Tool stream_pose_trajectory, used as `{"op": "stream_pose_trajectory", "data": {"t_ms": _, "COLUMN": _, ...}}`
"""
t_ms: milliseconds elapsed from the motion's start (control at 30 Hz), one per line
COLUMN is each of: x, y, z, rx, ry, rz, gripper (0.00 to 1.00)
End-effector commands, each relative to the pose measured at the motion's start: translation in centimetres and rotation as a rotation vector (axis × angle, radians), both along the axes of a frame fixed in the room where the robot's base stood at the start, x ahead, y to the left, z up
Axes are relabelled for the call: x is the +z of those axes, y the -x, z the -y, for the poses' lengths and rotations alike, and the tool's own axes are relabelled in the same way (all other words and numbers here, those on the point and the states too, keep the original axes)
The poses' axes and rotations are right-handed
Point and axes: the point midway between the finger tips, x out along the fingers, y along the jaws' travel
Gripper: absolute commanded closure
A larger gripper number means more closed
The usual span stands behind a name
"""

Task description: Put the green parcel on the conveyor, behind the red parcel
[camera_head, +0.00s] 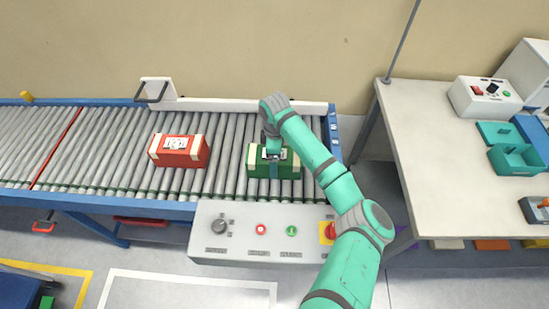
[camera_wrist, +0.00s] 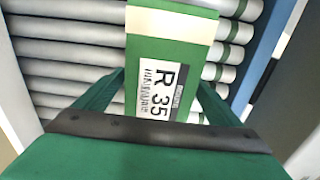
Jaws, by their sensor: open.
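The green parcel (camera_head: 289,166) rests on the rollers near the right end of the conveyor (camera_head: 228,132). It has pale end bands and a white label reading R 35, seen close in the wrist view (camera_wrist: 170,52). The red parcel (camera_head: 180,150) lies on the rollers to its left, with a clear gap between them. My gripper (camera_head: 273,160) is directly above the green parcel, pointing down. In the wrist view its open fingers (camera_wrist: 160,90) stand on either side of the parcel. Whether they touch it cannot be told.
A control panel (camera_head: 262,247) with a knob and buttons fronts the conveyor. A low white guard rail (camera_head: 225,104) runs along the back edge. A table (camera_head: 425,130) with a control box and teal bins stands at right. Rollers left of the red parcel are free.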

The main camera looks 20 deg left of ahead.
Motion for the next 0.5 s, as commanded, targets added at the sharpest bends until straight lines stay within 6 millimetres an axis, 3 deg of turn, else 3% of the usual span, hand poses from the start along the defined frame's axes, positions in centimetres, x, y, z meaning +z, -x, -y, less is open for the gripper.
{"op": "stream_pose_trajectory", "data": {"t_ms": 167, "x": 1.7, "y": -0.1, "z": -0.1, "rx": 0.001, "ry": -0.002, "rz": 0.003, "gripper": 0.11}}
{"op": "stream_pose_trajectory", "data": {"t_ms": 500, "x": 8.3, "y": -0.1, "z": -0.1, "rx": 0.002, "ry": -0.001, "rz": 0.003, "gripper": 0.11}}
